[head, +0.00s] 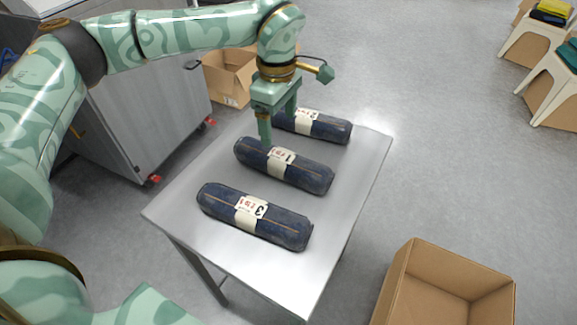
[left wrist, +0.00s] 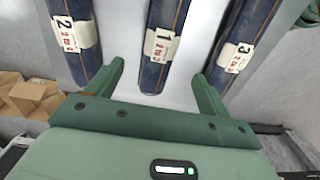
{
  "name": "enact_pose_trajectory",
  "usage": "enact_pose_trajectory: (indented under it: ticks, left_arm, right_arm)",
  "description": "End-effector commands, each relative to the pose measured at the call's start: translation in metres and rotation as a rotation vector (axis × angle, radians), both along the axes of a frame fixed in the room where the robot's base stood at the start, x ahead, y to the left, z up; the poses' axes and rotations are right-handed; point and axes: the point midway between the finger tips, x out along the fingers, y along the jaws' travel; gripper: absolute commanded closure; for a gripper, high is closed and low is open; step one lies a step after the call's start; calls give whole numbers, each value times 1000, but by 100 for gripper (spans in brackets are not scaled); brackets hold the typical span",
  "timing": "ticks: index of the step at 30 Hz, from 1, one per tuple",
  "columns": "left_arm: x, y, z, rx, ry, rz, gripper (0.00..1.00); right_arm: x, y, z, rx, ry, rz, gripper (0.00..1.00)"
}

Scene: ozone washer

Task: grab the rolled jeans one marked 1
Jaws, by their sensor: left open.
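The rolled jeans marked 1 (head: 304,175) lie in the middle of the metal table, a dark blue roll with a pale label band. In the left wrist view the roll marked 1 (left wrist: 154,76) points toward the gripper, its label facing up. My left gripper (head: 278,124) is open and empty, pointing down near the far-left part of this roll. In the left wrist view its fingers (left wrist: 158,72) stand on either side of the roll's line, apart from it. Whether the fingertips are below its top I cannot tell. My right gripper is not in view.
Rolled jeans marked 2 (head: 334,130) lie behind and those marked 3 (head: 287,230) in front, with narrow gaps between rolls. The table (head: 362,165) has bare room at right. An open cardboard box (head: 400,280) stands at lower right. A grey metal cabinet (head: 150,110) is at left.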

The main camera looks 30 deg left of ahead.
Motion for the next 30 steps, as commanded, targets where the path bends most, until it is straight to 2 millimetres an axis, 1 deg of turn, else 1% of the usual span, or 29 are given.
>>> enact_pose_trajectory:
  ticks: [1, 3, 7, 9, 14, 16, 21, 24, 30]
  left_arm:
    - [0, 0, -21, -1, 9, 0, 20]
    - [0, 0, -39, 0, 9, -1, 20]
    - [0, -1, -63, -1, 6, 0, 20]
    - [0, -1, -70, -1, 4, -1, 20]
    - [0, -1, -78, -1, 1, 0, 20]
    - [-1, -2, -85, -1, 3, 0, 20]
    - [-3, -6, -116, -1, 7, -1, 20]
    - [-3, -6, -127, -1, 5, 1, 20]
    - [-3, -6, -126, -1, 0, 1, 20]
  right_arm:
    - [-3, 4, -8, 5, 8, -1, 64]
    - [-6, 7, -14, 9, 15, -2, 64]
    - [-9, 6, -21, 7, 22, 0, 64]
    - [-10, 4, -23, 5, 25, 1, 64]
    - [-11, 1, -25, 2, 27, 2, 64]
    - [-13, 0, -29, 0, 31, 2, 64]
    - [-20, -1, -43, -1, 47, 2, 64]
    - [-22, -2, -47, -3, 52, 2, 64]
    - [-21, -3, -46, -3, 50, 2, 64]
